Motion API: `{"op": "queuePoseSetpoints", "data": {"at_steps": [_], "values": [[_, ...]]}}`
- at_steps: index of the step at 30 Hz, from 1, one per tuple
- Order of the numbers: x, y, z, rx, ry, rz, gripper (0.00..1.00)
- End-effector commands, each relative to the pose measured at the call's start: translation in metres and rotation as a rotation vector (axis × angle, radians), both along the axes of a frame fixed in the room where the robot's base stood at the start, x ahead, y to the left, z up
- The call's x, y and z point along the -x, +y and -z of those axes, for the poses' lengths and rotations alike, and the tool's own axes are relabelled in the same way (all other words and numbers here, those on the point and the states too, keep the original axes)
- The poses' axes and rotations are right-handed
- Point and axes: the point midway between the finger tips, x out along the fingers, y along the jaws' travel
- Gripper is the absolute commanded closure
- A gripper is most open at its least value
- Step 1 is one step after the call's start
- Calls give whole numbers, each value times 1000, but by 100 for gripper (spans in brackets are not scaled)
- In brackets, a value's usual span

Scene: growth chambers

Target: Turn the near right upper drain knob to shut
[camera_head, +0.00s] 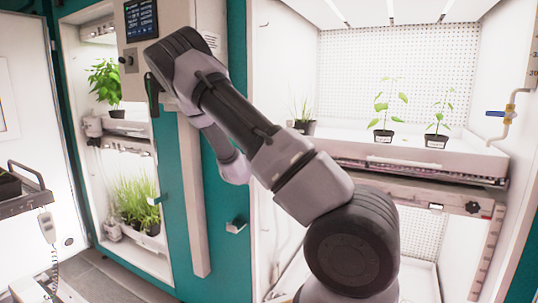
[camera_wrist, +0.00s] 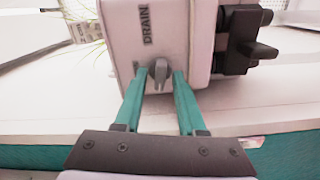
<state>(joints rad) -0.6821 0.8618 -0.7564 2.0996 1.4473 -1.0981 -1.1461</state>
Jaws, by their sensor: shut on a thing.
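In the wrist view the small grey drain knob (camera_wrist: 160,71) sits low on the front of a pale box (camera_wrist: 195,40) marked DRAIN. Its grip stands about upright in the picture. My gripper (camera_wrist: 160,77) has its two teal fingers closed in on the knob, one on each side, and is shut on it. The fingertips partly cover the knob's sides. In the head view my arm crosses the picture, and my gripper and the held knob cannot be made out there.
A black fitting with a handle (camera_wrist: 250,42) juts from the box's right side, close to the right finger. A pale shelf edge (camera_wrist: 70,105) runs below the box. The head view shows a left chamber with plants (camera_head: 105,82) and a right chamber with potted seedlings (camera_head: 383,115).

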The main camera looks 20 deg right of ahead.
Motion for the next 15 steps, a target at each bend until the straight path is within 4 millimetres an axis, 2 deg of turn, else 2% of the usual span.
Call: {"op": "queuePoseSetpoints", "data": {"at_steps": [15], "values": [[0,0,1,112,146,1,100]]}}
